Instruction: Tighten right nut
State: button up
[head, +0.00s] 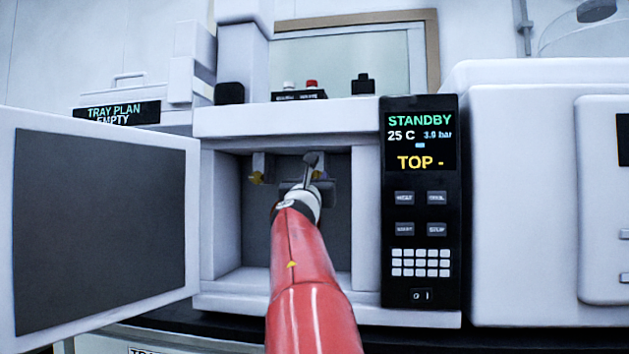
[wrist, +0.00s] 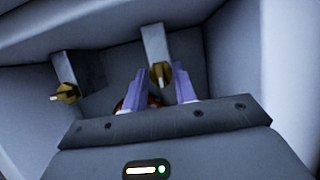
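The right nut (wrist: 161,73) is a brass-coloured fitting with a pale stub, under a grey block in the open compartment. In the wrist view it appears between the two fingertips of my gripper (wrist: 160,75), with small gaps at both sides. My gripper is open; I cannot tell how deep the nut sits between the fingers. In the head view my gripper (head: 312,165) reaches into the compartment and mostly hides the right nut, with a bit of yellow showing (head: 318,174). The left nut (wrist: 67,93) is under its own block to the left; it also shows in the head view (head: 256,177).
The compartment door (head: 100,225) stands open at the left. The compartment's side walls and floor (head: 245,280) surround my gripper closely. A control panel (head: 420,200) reads STANDBY, 25 C and TOP -. A reddish rounded thing (wrist: 128,104) lies partly hidden behind the left finger.

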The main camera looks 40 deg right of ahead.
jog(key=shift+m, duration=0.6)
jog(key=m+g, duration=0.2)
jog(key=m, duration=0.2)
jog(key=m+g+h+p, duration=0.1)
jog(key=m+g, duration=0.1)
jog(key=m, duration=0.2)
jog(key=m+g+h+p, duration=0.1)
jog(key=m, duration=0.2)
jog(key=shift+w+a+r+m+g, duration=0.15)
jog(key=shift+w+r+m+g, duration=0.05)
jog(key=shift+m+g, duration=0.2)
jog(key=m+g+p, duration=0.1)
jog(key=m, duration=0.2)
jog(key=m+g+p, duration=0.1)
jog(key=m+p, duration=0.1)
jog(key=m, duration=0.1)
jog(key=shift+r+y+p, duration=0.15)
jog(key=shift+y+p, duration=0.15)
jog(key=shift+y, duration=0.1)
jog(key=shift+m+g+y+p, duration=0.55)
jog(key=shift+m+p, duration=0.4)
jog(key=shift+m, duration=0.75)
jog(key=o, duration=0.6)
